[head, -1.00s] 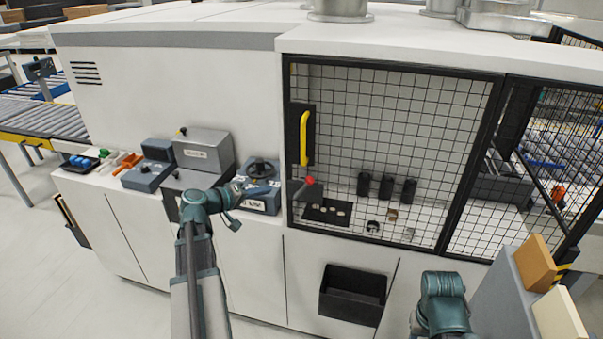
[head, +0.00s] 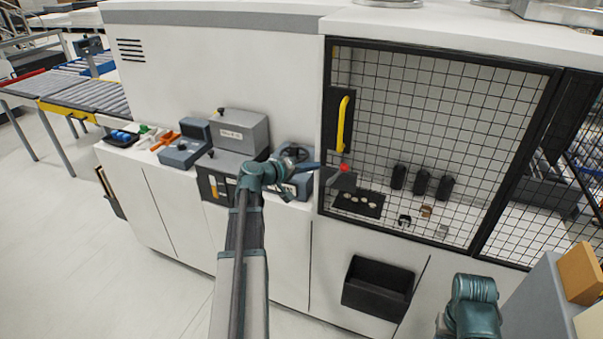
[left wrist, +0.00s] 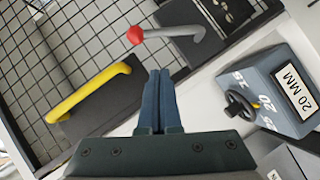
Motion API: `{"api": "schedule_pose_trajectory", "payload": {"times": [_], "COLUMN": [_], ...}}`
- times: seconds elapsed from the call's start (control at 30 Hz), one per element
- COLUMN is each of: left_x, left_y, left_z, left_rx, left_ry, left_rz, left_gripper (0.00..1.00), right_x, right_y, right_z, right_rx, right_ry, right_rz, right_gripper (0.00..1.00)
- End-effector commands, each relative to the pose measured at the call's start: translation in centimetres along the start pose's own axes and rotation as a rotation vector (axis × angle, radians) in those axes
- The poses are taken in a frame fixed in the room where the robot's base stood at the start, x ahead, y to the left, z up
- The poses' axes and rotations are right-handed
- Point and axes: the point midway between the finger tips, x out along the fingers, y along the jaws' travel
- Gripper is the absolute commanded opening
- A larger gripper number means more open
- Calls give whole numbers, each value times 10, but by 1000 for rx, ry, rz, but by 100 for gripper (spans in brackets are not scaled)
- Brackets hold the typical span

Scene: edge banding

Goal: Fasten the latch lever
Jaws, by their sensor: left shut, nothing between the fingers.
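The latch lever (head: 344,168) has a red knob and a grey arm. It sits at the lower left of the mesh door (head: 430,140), below the yellow handle (head: 343,122). In the left wrist view the lever (left wrist: 172,33) lies beyond my fingertips, with its knob to the left and its arm running right. My left gripper (head: 317,166) is shut and empty, pointing right just left of the lever. In the left wrist view the closed fingers (left wrist: 159,75) are apart from the knob. My right arm shows at the lower right, but its fingers are out of view.
A dial unit (head: 297,170) marked 20 MM stands close to my left gripper. Grey boxes (head: 240,132) stand further left on the ledge. A black bin (head: 377,288) hangs on the front below. Black cylinders (head: 421,182) stand behind the mesh.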

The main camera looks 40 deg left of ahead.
Motion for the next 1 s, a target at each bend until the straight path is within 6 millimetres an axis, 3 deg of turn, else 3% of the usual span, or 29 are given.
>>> {"api": "schedule_pose_trajectory", "payload": {"times": [0.13,0.33,1.0], "left_x": [30,45,52], "left_y": [-2,-2,1], "left_z": [1,22,29], "left_rx": [1,1,9], "left_ry": [-2,-1,0], "left_rz": [0,0,-6], "left_gripper": [0,0,0], "right_x": [11,23,24], "right_y": [-1,-2,-2], "right_z": [-1,-1,-1], "right_rx": [-2,-5,-6], "right_ry": [0,0,0], "right_rz": [0,1,1], "right_gripper": [50,50,50]}}
